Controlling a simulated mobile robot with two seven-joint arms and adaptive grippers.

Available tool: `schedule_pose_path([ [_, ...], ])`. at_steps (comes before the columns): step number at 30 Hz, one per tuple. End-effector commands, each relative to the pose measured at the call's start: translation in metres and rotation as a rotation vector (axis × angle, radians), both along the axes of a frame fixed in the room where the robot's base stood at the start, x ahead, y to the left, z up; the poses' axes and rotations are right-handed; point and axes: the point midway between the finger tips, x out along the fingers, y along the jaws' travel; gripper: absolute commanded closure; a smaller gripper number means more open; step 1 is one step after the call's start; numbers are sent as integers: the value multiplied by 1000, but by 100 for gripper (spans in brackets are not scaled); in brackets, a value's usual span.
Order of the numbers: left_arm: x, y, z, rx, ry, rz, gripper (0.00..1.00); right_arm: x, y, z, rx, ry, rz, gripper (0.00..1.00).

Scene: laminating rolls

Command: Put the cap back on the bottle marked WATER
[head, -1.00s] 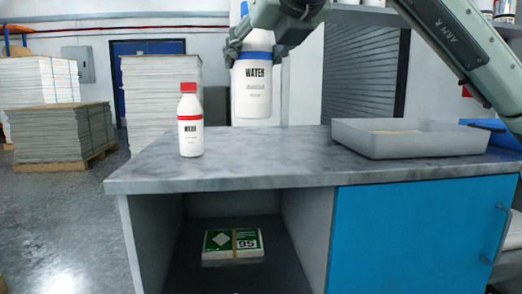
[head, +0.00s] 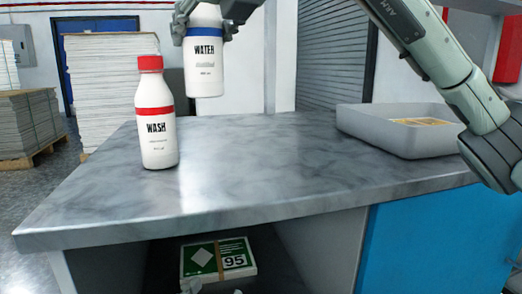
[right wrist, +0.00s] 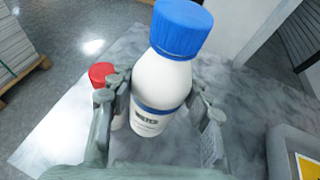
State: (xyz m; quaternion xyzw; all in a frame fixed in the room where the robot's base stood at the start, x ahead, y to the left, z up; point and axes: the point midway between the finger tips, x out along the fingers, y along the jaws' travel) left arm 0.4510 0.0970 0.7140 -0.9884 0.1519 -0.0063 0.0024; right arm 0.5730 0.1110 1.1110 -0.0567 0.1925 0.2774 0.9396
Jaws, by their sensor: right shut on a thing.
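The white WATER bottle (head: 205,75), with a blue band, is held upright above the table by my right gripper (head: 207,25). The gripper is shut on its upper body. In the right wrist view the bottle (right wrist: 160,88) sits between both fingers and a blue cap (right wrist: 180,28) is on its top. The head view cuts off the bottle's top. The white WASH bottle (head: 157,128), with a red cap (head: 150,63), stands on the table to the left and nearer. Small grey tips at the bottom edge may be my left gripper (head: 212,289); its jaws are not clear.
The grey marbled table (head: 270,170) is clear in the middle. A grey tray (head: 375,138) with yellowish contents stands at the right. A green and white box (head: 218,262) lies in the open space below. Paper stacks (head: 110,90) stand behind.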

Motion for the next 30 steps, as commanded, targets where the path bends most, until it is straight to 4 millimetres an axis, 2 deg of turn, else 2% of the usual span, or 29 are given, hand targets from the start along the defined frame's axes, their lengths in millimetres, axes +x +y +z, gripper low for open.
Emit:
schedule_pose_path([
  [12, 0, 0, 0, -1, 0, 0, 45, 0, 0, 2, 2, -3, 0, 100],
  [15, 0, -1, 1, -3, -5, -1, 45, 2, -5, -2, 3, -2, -2, 100],
  [17, -1, -1, 3, -7, -13, -3, 45, 5, -13, -7, 3, 0, -2, 100],
  [30, -5, -9, 27, -57, -120, -21, 45, 33, -97, -60, 3, -1, -3, 100],
])
